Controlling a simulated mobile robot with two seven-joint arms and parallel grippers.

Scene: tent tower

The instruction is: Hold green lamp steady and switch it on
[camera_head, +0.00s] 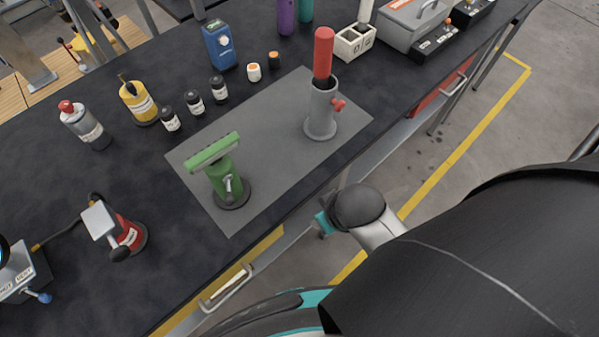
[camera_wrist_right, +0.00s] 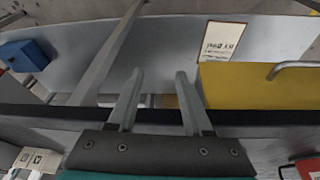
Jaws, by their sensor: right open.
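The green lamp (camera_head: 222,177) stands upright on a dark round base on the grey mat (camera_head: 270,150). It has a long flat green head and a small silver lever on its front. My right gripper (camera_wrist_right: 158,88) is open and empty in the right wrist view, its two fingers apart. In the head view my right arm reaches to the table's front edge, right of and nearer than the lamp; its fingers are hidden there. The lamp does not show in the right wrist view. My left gripper is not in view.
A grey cylinder with a red top (camera_head: 323,95) stands on the mat's far right. A red device (camera_head: 128,235) stands left of the mat. Several bottles, including a yellow one (camera_head: 138,102), and a blue box (camera_head: 219,45) stand behind. The mat between lamp and cylinder is clear.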

